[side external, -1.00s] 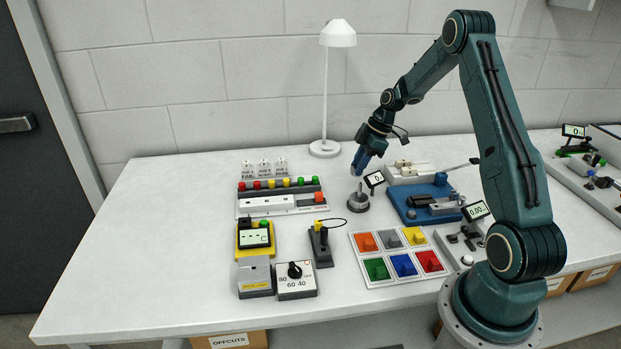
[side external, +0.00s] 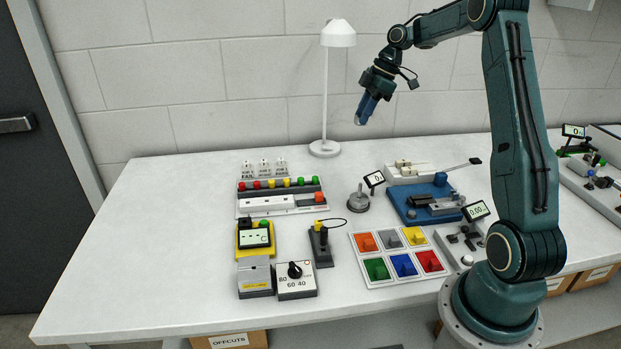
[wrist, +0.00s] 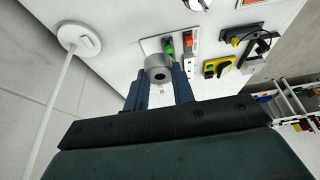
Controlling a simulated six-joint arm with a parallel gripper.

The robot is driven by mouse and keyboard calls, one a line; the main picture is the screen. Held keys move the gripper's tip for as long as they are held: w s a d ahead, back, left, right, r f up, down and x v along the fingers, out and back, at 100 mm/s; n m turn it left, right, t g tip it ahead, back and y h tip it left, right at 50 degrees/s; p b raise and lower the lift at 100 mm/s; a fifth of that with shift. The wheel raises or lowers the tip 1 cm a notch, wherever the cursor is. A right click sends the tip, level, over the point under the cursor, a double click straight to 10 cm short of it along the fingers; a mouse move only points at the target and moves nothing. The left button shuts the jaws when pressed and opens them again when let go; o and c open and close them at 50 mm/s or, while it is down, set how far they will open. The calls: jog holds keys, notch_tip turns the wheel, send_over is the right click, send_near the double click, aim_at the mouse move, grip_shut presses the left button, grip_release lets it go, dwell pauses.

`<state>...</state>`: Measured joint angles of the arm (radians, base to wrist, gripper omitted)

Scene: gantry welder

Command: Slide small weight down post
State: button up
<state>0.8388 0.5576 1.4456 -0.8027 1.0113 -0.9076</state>
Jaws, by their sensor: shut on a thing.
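My gripper (side external: 366,110) is raised high above the bench, in front of the wall and right of the lamp. In the wrist view its two blue fingers are shut on the small weight (wrist: 157,66), a grey cylinder with a dark hole in its end. In the side view the weight is mostly hidden by the fingers. The post (side external: 359,188) stands upright on a round grey base (side external: 357,204) on the bench, well below my gripper. The weight is clear of the post.
A white lamp (side external: 325,90) stands left of my gripper. A button panel (side external: 278,186) lies to the left, and a tray of coloured blocks (side external: 357,260) in front.

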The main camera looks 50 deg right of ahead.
dwell(0.7)
jog(key=n+g+y, duration=0.1)
jog(key=n+g, duration=0.1)
jog(key=n, duration=0.4)
send_over(361, 187)
notch_tip(361, 187, down, 6)
jog(key=shift+w+d+f, duration=0.1)
jog(key=shift+d+f, duration=0.1)
jog(key=shift+d, duration=0.25)
jog(key=shift+f, duration=0.2)
jog(key=shift+f, duration=2.5)
jog(key=shift+f, duration=2.55)
jog(key=o, duration=1.1)
